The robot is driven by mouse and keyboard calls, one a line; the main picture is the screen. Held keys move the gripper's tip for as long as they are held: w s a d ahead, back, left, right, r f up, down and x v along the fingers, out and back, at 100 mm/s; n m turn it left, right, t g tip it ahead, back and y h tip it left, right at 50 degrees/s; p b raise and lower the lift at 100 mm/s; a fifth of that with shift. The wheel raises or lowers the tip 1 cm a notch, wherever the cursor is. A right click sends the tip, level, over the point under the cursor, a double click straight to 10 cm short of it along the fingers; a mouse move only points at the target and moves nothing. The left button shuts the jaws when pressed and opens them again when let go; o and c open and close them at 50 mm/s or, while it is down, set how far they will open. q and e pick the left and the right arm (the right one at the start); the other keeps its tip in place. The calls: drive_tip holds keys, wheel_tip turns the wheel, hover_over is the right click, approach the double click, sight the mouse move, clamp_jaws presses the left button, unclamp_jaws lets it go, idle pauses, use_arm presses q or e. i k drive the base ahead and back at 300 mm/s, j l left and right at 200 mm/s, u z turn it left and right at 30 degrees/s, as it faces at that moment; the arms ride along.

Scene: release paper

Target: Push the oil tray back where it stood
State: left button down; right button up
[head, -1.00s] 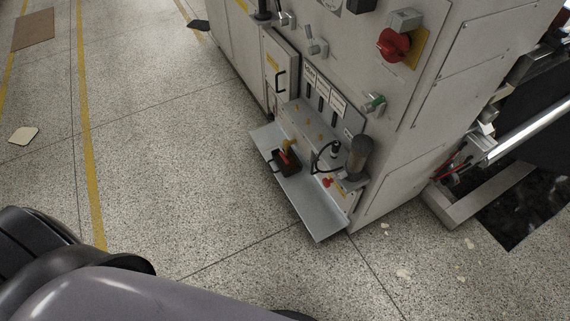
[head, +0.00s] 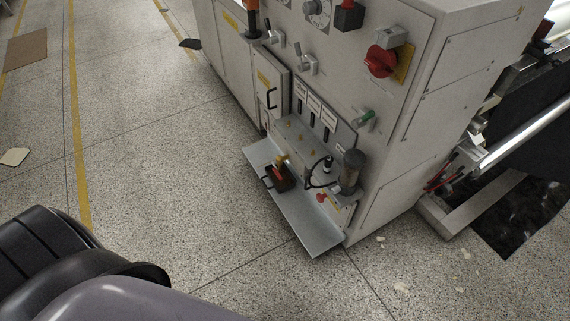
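The oil tray (head: 310,232) is a flat grey metal sheet at the foot of the machine, sticking out from its front over the floor. A small dark red and black item with a handle (head: 279,178) sits on it. The inner edge of the tray meets the machine's lower unit, which carries a grey cylinder (head: 351,172), a black hose and small fittings. Neither gripper shows in the head view. Part of my own arm fills the lower left, well apart from the tray.
The large light-grey machine (head: 400,160) with a red rotary switch (head: 382,61) stands behind the tray. A brown mat (head: 26,48) lies far left. Pale scraps (head: 401,287) and a black sheet (head: 520,218) lie to the right.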

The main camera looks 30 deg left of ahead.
sight(289, 180)
drive_tip(key=i+j+z, duration=0.1)
drive_tip(key=j+z, duration=0.3)
drive_tip(key=j, duration=0.15)
drive_tip(key=j+z, duration=0.4)
drive_tip(key=j, duration=0.15)
drive_tip(key=i, duration=0.05)
